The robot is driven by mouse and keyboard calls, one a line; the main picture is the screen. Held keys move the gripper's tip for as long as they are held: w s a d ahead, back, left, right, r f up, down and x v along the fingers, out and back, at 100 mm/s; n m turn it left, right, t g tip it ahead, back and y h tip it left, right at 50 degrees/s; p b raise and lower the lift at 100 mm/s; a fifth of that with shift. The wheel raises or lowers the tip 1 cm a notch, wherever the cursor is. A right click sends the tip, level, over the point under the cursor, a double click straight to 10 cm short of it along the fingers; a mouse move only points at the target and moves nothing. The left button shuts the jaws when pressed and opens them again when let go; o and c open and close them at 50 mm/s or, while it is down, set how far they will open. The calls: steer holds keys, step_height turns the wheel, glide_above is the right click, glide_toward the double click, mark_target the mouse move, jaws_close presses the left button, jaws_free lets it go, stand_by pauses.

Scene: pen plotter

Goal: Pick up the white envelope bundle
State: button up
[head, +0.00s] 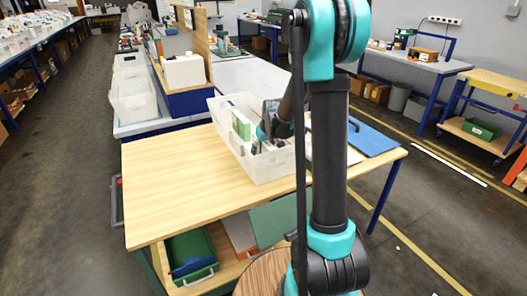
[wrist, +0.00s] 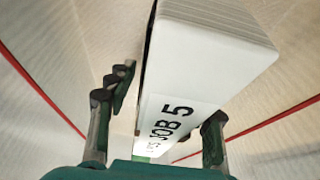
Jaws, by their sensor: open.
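A white bundle (wrist: 205,55) with black lettering that reads "JOB 5" stands between the fingers of my gripper (wrist: 165,102) in the wrist view. The gripper is open, with one finger on each side of the bundle. A gap shows between the left finger and the bundle; the right finger is close to its lower right edge, and I cannot tell if it touches. In the head view my gripper (head: 262,143) is down inside a translucent white bin (head: 262,168) on the wooden table. The bundle is not clearly seen there, partly hidden by my arm.
A green-and-white item (head: 241,125) stands in the bin left of my gripper. The wooden table (head: 170,185) is bare on its left side. A blue board (head: 372,138) lies at its right. Below, a green crate (head: 190,255) sits on a shelf. Red lines cross the wrist view.

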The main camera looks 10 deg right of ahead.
steer(key=shift+c, duration=0.5)
jaws_close()
steer(key=shift+r, duration=0.1)
